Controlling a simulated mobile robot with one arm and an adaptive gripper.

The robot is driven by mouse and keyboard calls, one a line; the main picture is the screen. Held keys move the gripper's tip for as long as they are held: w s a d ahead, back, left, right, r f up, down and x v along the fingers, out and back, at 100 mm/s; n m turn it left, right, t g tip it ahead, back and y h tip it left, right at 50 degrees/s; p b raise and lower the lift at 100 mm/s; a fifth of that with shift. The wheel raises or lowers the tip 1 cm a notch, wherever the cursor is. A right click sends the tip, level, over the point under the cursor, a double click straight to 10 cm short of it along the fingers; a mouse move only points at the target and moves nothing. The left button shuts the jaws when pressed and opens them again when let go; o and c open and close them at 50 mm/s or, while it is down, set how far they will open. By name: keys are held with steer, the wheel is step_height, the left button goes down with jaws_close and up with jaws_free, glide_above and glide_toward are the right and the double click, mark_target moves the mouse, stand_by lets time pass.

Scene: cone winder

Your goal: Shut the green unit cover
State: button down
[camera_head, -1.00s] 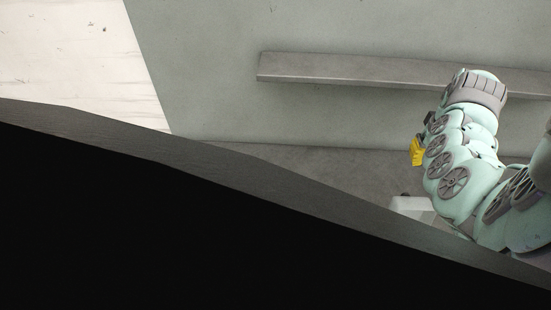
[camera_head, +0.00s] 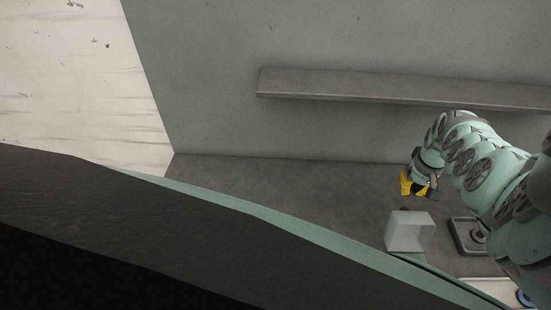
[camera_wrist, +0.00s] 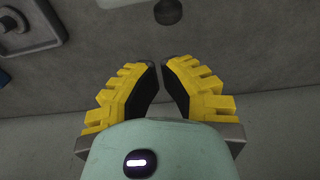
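A large dark slab with a green edge (camera_head: 290,229), which looks like the green unit cover, crosses the lower left of the head view, sloping down to the right. Most of what shows is its dark face; how far it stands open I cannot tell. My gripper (camera_head: 418,185) is beyond the slab at the right, over the grey deck, apart from the edge. In the wrist view my gripper (camera_wrist: 162,66) has yellow fingers with dark pads. The tips are close together with a small empty gap. A dark knob (camera_wrist: 168,12) lies ahead of the tips.
A pale block (camera_head: 408,232) stands on the grey deck (camera_head: 300,190) below my gripper. A square grey fixture (camera_head: 470,237) is right of it. A long grey bar (camera_head: 390,88) runs along the green-grey panel behind. Pale floor shows at upper left.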

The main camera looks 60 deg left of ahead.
mark_target(406, 227)
steer(key=shift+s+d+f+p, duration=0.35)
steer(key=shift+s+d+p, duration=0.25)
steer(key=shift+d+p, duration=0.15)
steer(key=shift+s+d+f+p, duration=0.35)
steer(key=shift+s+d+p, duration=0.25)
steer(key=shift+p, duration=0.25)
steer(key=shift+d, duration=0.1)
